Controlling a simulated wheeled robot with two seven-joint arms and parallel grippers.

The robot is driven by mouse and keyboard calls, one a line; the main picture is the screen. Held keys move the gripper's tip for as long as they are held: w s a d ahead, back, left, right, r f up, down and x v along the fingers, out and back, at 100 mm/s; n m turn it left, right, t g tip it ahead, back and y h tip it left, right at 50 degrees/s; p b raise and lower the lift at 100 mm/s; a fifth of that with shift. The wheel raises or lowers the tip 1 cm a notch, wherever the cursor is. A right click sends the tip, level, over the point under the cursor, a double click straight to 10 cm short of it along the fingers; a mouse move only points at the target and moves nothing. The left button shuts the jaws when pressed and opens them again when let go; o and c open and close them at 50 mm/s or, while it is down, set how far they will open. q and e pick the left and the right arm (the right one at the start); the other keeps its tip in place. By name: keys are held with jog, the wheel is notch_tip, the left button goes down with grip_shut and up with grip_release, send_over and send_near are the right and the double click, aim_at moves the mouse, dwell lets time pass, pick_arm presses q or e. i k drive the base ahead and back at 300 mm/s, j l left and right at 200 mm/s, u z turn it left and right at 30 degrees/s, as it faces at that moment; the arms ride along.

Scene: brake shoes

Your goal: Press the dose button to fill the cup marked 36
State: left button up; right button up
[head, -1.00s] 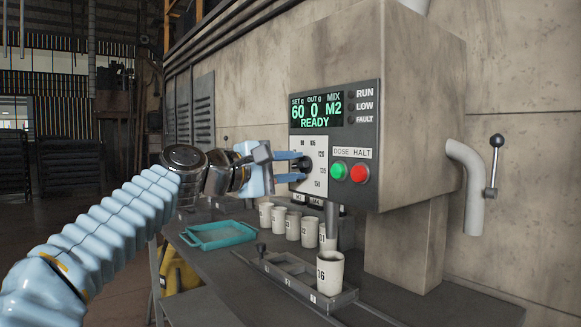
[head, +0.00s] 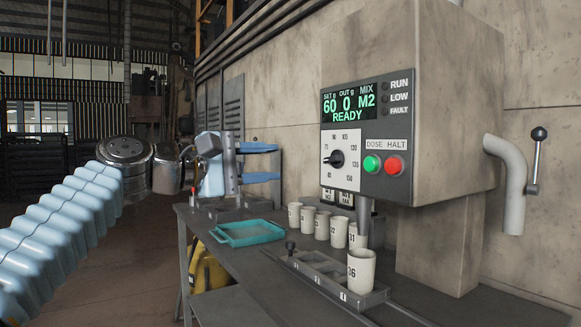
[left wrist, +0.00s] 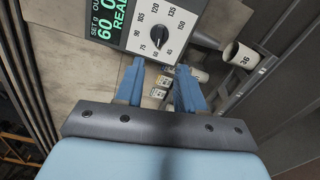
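The green DOSE button (head: 372,164) is on the panel of the dispensing machine (head: 350,60), left of the red HALT button (head: 396,165). The screen (head: 348,106) reads SET 60, OUT 0, MIX M2, READY. The black dial (head: 336,159) is left of the buttons and also shows in the left wrist view (left wrist: 160,33). The white cup marked 36 (head: 361,272) stands upright in the front of a grey carriage (head: 373,300); it also shows in the left wrist view (left wrist: 240,55). My left gripper (head: 279,162) is open and empty, left of the panel, touching nothing. My right gripper is out of view.
Several numbered cups (head: 308,219) stand in a row behind the carriage. A teal tray (head: 248,233) lies on the bench to the left. The air in front of the panel is clear.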

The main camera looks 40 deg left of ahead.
aim_at(370, 163)
jog(key=k+j, duration=0.3)
jog(key=k, duration=0.15)
jog(key=k+j, duration=0.25)
jog(key=k, duration=0.25)
